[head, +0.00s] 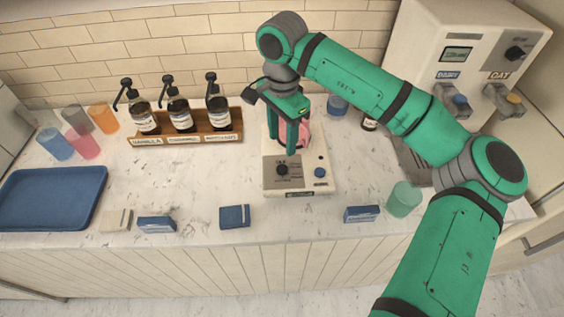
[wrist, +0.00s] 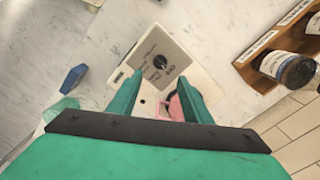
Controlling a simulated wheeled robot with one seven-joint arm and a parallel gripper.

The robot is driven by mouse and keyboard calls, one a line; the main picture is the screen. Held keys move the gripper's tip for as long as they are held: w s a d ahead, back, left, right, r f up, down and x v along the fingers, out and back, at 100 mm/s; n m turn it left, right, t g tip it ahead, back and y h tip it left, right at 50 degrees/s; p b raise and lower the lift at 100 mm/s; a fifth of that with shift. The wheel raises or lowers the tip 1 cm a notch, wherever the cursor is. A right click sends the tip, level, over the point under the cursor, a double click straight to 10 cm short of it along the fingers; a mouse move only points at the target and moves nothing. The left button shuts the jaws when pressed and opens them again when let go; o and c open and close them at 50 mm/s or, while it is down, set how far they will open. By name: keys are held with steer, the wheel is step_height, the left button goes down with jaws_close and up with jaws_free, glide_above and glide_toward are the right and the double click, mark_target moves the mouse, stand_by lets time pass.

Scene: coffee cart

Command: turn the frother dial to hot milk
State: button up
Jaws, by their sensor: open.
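The frother (head: 297,181) is a pale cream unit on the counter, with its panel facing the front. Its dark dial (head: 282,170) is on the left of the panel, and a blue button (head: 319,172) is on the right. The dial also shows in the wrist view (wrist: 160,62), beyond my fingertips; its setting is too small to read. A pink pitcher (wrist: 175,106) stands on the frother behind the panel, partly hidden by my fingers. My gripper (head: 292,137) is open, fingers down, above and behind the dial and apart from it.
A wooden syrup rack (head: 188,138) with pump bottles stands left of the frother. A large machine (head: 466,50) stands at the back right. A green cup (head: 404,199), small boxes (head: 235,216) and a blue tray (head: 52,198) are on the counter. Counter space left of the panel is clear.

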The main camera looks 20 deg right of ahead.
mark_target(282, 165)
step_height(282, 165, down, 11)
steer(key=shift+r, duration=0.2)
stand_by(0.3)
steer(key=c, duration=1.1)
